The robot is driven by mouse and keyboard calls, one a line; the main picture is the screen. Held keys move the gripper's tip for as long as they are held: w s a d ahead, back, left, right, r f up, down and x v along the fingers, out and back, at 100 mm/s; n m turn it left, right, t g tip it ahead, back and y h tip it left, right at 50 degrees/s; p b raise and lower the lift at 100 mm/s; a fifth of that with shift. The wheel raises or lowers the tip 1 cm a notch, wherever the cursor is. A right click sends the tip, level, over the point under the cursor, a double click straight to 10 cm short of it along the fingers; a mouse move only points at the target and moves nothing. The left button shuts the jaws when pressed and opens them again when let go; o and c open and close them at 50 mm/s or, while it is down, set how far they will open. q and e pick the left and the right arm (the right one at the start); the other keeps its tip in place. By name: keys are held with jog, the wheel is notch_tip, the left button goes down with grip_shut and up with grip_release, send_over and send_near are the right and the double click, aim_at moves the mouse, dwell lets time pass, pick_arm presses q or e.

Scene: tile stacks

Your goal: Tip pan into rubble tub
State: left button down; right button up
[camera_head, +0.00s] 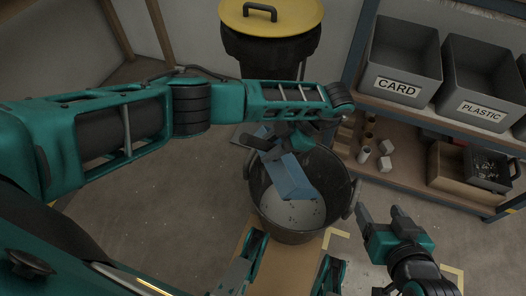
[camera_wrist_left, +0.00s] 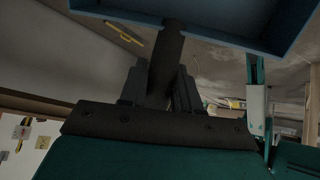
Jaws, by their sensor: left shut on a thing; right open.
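The blue pan (camera_head: 290,178) is over the open mouth of the dark rubble tub (camera_head: 346,205), tilted with its far end low. Pale material with dark specks (camera_head: 290,212) shows in the tub. My left gripper (camera_head: 272,143) is shut on the pan's dark handle above the tub's back left rim. The left wrist view shows the handle (camera_wrist_left: 165,65) between the fingers and the pan's blue edge (camera_wrist_left: 290,35) beyond. I cannot tell whether anything is left in the pan. My right gripper (camera_head: 379,208) is open and empty, to the right of the tub.
A black bin with a yellow lid (camera_head: 272,12) stands behind the tub. A shelf unit at the right holds grey bins labelled CARD (camera_head: 405,60) and PLASTIC (camera_head: 480,80). Small blocks and a wooden box (camera_head: 455,172) sit on its lower shelf. The floor at the left is bare.

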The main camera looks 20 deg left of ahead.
pick_arm(q)
jog(key=shift+w+d+r+g+y, duration=0.4)
jog(key=shift+w+d+r, duration=0.05)
jog(key=shift+w+d, duration=0.3)
jog(key=shift+w+d+r+y, duration=0.15)
jog(key=shift+w+r+y, duration=0.05)
jog(key=shift+r+y, duration=0.1)
dwell(0.8)
dwell(0.5)
